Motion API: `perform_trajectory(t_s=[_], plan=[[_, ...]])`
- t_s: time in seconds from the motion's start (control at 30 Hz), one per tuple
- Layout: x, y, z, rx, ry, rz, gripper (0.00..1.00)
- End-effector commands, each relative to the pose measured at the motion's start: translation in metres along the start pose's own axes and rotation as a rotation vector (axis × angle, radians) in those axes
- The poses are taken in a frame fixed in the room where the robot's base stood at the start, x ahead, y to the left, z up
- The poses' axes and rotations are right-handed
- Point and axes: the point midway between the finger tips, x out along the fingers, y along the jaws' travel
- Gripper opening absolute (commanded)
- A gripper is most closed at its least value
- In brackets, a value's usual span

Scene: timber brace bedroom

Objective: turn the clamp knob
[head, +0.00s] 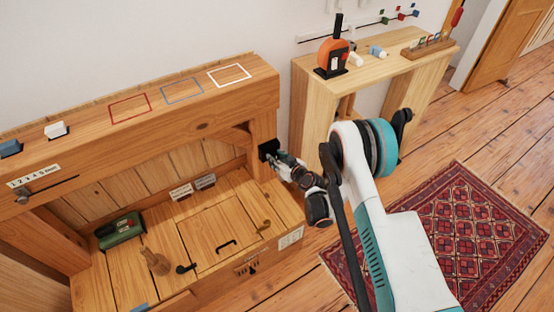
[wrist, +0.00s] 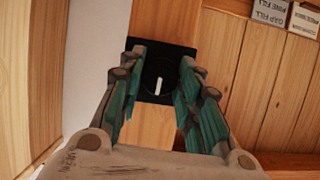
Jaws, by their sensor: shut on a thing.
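The clamp knob (wrist: 157,86) is a dark round knob with a white mark on a black square plate. The plate (head: 266,147) is fixed to the wooden post at the right end of the bench. The white mark stands almost upright in the wrist view. My gripper (head: 279,157) reaches the plate from the right in the head view. In the wrist view the teal and grey fingers of my gripper (wrist: 163,68) stand on either side of the knob, closed on it. The exact finger contact is hard to see. In the head view the fingers largely hide the knob.
The wooden bench (head: 190,92) has coloured outlines on its upper shelf. A green box (head: 119,231) and a wooden peg-like piece (head: 156,262) are on the lower top. A side table (head: 386,68) stands behind my arm. A red rug (head: 470,235) covers floor at right.

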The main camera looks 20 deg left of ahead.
Motion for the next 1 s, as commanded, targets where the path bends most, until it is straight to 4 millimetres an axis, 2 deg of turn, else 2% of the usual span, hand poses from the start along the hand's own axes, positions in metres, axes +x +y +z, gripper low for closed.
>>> perform_trajectory(t_s=[0.4,0.7,0.73,0.8,0.83,1.0], plan=[[-0.0003,0.0034,0.0002,0.356,-0.001,-0.145,0.08],[-0.0005,0.0025,-0.0003,0.373,-0.001,-0.153,0.08],[-0.0005,0.0025,-0.0003,0.373,-0.001,-0.153,0.34],[-0.0005,0.0025,-0.0003,0.372,-0.001,-0.153,0.5],[-0.0005,0.0025,-0.0003,0.372,-0.001,-0.153,0.52],[-0.0004,0.0024,-0.0003,0.372,-0.001,-0.153,0.52]])
